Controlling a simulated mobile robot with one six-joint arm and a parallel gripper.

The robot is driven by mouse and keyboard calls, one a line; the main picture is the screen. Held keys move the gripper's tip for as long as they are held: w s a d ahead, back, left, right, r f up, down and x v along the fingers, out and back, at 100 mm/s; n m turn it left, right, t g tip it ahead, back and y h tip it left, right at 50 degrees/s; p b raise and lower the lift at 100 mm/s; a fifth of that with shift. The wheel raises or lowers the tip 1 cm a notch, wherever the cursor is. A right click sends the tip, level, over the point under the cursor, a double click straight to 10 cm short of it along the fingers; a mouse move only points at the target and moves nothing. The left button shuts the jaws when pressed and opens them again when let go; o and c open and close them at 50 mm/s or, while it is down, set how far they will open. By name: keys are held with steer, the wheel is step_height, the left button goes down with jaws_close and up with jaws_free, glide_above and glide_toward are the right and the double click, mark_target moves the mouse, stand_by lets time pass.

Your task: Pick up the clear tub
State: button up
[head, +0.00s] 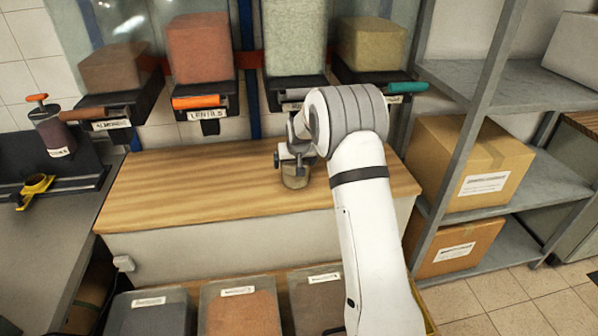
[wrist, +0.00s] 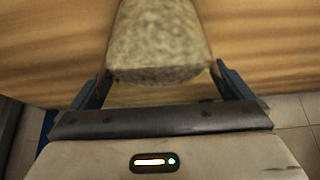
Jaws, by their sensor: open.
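The clear tub (head: 295,181) stands on the wooden counter in the head view, mostly hidden under my gripper (head: 291,162). In the wrist view the tub (wrist: 160,42) fills the top middle and shows speckled grey-brown contents. My gripper (wrist: 162,84) is open there, with one dark blue finger at each side of the tub's near end. Small gaps seem to show between fingers and tub; I cannot tell if either touches.
The wooden counter (head: 190,185) is bare left of the tub. Dispensers, including one labelled lentils (head: 201,50), hang above its back edge. Bins (head: 240,308) stand below the front. Metal shelves with cardboard boxes (head: 465,165) are at right. A dark jar (head: 52,135) stands at left.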

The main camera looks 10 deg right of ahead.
steer(key=shift+c, duration=0.4)
steer(key=c, duration=0.8)
steer(key=shift+r, duration=0.15)
